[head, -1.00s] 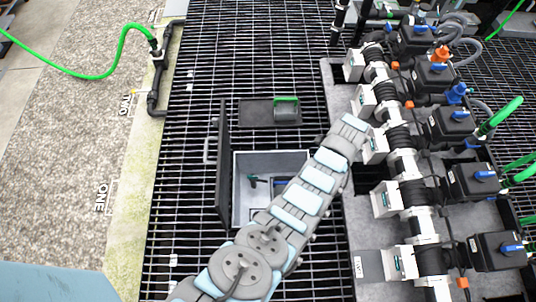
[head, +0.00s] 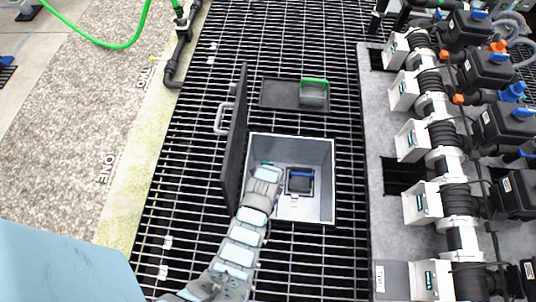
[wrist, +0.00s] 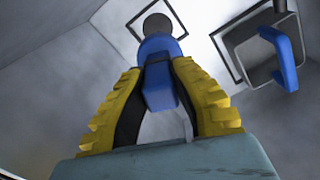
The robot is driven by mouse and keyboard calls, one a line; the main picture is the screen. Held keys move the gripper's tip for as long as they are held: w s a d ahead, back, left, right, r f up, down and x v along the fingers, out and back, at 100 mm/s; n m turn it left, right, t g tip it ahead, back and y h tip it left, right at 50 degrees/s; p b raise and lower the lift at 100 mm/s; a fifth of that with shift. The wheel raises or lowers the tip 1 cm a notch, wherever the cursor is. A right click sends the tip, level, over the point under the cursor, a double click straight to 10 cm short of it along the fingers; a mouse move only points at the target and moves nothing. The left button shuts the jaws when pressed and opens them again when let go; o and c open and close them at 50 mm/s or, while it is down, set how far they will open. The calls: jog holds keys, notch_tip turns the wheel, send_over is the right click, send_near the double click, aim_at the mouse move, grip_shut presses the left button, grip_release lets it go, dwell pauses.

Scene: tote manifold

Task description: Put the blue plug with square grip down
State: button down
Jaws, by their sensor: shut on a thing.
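In the wrist view, my gripper (wrist: 160,72) has its yellow ribbed fingers closed on the blue plug (wrist: 158,82). The plug has a blocky blue body and a dark rounded end that points away from my gripper. Pale grey walls of the open bin (head: 334,185) surround it in the wrist view. In the head view, my arm reaches over the bin's left side and its end is inside the bin. The fingers and the plug are hidden there. I cannot tell whether the plug touches the bin floor.
A small dark tray with a blue handle (head: 300,185) sits in the bin, right of my gripper; it also shows in the wrist view (wrist: 262,50). The open lid (head: 236,140) stands upright at the bin's left. Pipe valves (head: 440,165) line the right.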

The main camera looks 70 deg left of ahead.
jog(key=shift+s+f, duration=0.35)
jog(key=shift+f, duration=0.25)
jog(key=shift+f+b, duration=1.9)
jog(key=shift+f, duration=2.7)
jog(key=shift+w+f, duration=0.1)
jog(key=c, duration=1)
grip_release()
jog(key=shift+c, duration=0.2)
jog(key=shift+r+p, duration=2)
jog(key=shift+r, duration=4.1)
